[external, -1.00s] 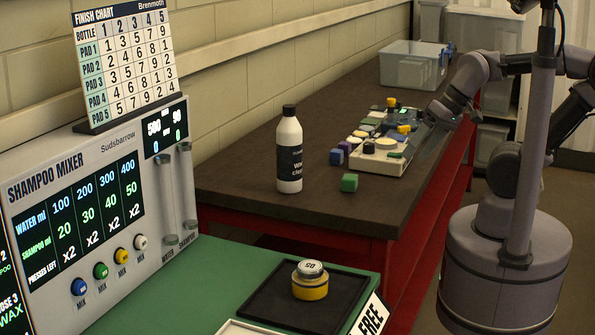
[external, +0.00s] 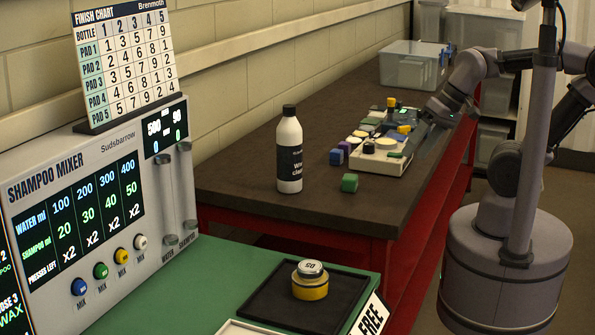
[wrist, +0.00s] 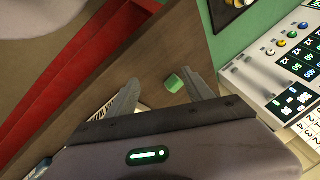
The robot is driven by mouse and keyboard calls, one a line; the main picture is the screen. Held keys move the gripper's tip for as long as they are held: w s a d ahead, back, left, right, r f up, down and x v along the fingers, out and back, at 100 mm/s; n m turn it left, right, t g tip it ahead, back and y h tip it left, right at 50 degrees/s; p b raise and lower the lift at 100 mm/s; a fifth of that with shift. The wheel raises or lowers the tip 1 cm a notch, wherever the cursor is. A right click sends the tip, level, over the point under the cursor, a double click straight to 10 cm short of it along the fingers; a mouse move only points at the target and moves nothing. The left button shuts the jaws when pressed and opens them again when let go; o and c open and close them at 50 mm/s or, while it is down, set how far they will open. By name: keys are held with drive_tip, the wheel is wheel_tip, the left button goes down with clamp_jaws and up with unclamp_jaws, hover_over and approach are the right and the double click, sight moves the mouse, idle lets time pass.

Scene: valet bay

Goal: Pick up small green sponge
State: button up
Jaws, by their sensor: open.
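A small green sponge (external: 349,183) sits on the dark bench top, near its front end, to the right of a white bottle with a black cap. It also shows in the wrist view (wrist: 174,84), between the two fingers and a little beyond their tips.
The white bottle (external: 289,155) stands upright on the bench (external: 240,165). A clear bin (external: 412,66) stands at the far end. The bench around the sponge's front is clear.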

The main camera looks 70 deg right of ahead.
drive_tip(key=w+d+r+m+g+p, duration=0.1)
drive_tip(key=w+r+m+g+p, duration=0.1)
drive_tip(key=w+r+m+p, duration=0.4)
drive_tip(key=w+d+r+g+y+p, duration=0.1)
drive_tip(key=w+r+g+p, duration=0.15)
drive_tip(key=w+p, duration=0.35)
drive_tip(key=m+g+y, duration=0.2)
drive_tip(key=m, duration=0.3)
hover_over(350, 176)
drive_tip(key=d, duration=0.2)
drive_tip(key=f, duration=0.8)
drive_tip(key=w+f, duration=0.1)
drive_tip(key=f, duration=0.4)
drive_tip(key=shift+a+f, duration=0.1)
drive_tip(key=shift+h, duration=0.3)
drive_tip(key=b+x, duration=0.1)
drive_tip(key=x, duration=0.1)
drive_tip(key=b+x, duration=0.1)
drive_tip(key=x, duration=0.1)
drive_tip(key=b+x, duration=0.1)
drive_tip(key=x, duration=0.1)
drive_tip(key=shift+s+f, duration=0.1)
drive_tip(key=shift+s, duration=0.15)
drive_tip(key=shift+c, duration=0.9)
clamp_jaws()
drive_tip(key=shift+r, duration=0.2)
